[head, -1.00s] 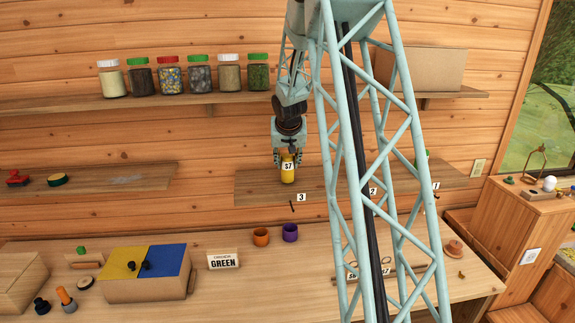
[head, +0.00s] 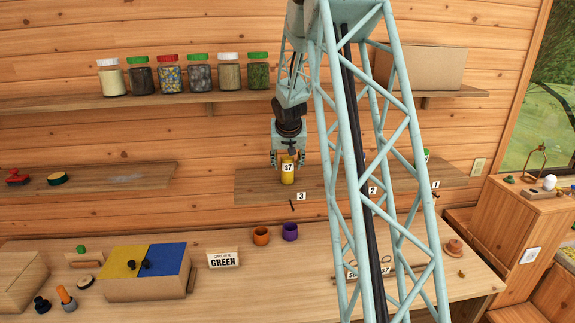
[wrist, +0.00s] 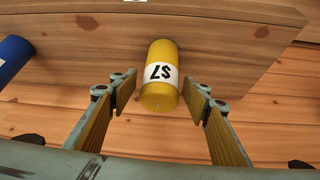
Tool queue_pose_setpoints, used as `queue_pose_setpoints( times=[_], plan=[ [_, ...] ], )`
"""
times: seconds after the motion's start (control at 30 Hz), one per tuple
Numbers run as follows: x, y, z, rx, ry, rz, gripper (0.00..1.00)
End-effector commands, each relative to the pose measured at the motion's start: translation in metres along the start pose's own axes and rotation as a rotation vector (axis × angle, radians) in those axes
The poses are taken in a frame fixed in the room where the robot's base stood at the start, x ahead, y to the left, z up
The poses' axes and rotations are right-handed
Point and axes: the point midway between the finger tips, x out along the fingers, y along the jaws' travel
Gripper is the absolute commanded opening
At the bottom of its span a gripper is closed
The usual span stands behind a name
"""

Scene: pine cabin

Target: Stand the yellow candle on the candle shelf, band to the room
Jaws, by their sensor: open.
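The yellow candle (head: 288,173) stands upright on the candle shelf (head: 259,188), above the tag 3. Its white band, marked $7, faces the room. In the wrist view the yellow candle (wrist: 160,97) lies between the spread fingers, with a gap on each side. My gripper (head: 287,161) is open around the candle's upper part, and also shows in the wrist view (wrist: 160,98). A blue cylinder (wrist: 12,60) shows at the left edge of the wrist view; my mast mostly hides that spot in the head view.
Tags 3 (head: 301,196), 2 (head: 372,190) and 1 (head: 435,184) mark the shelf edge. A green candle (head: 427,155) stands partly hidden at the right. Jars (head: 199,75) line the shelf above.

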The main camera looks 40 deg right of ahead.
Motion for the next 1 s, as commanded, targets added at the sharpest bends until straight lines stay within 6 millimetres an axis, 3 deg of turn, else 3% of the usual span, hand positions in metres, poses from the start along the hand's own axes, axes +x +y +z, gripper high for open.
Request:
queue_pose_setpoints(
  times=[0.47,1.0],
  plan=[
    [-0.008,0.000,-0.002,0.000,0.001,0.000,0.44],
    [-0.058,0.000,-0.002,0.000,0.001,0.000,0.44]
  ],
)
